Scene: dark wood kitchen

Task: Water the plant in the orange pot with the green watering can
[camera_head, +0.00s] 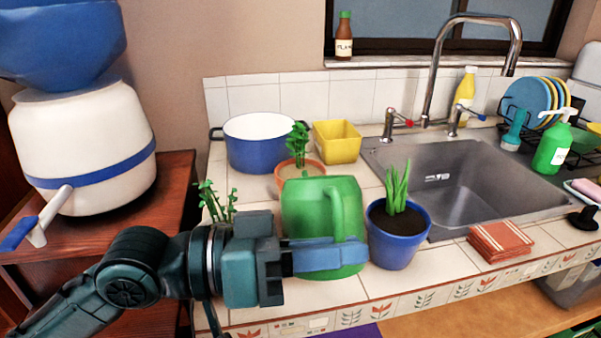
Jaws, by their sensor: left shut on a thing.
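The green watering can (306,208) stands over the counter at the centre, its handle facing me and to the right. My left gripper (335,253) comes in from the left and is shut on the lower part of the can. I cannot tell whether the can touches the counter. The orange pot (286,170) with a leafy green plant (298,142) stands just behind the can, which hides its lower part. The can's spout is not clearly visible. My right gripper is not in view.
A blue pot (396,252) with a spiky plant stands close right of the can. Another plant (214,203) is at left, its pot hidden by my arm. A blue cooking pot (255,155) and yellow square container (337,145) stand behind. The sink (470,185) is right.

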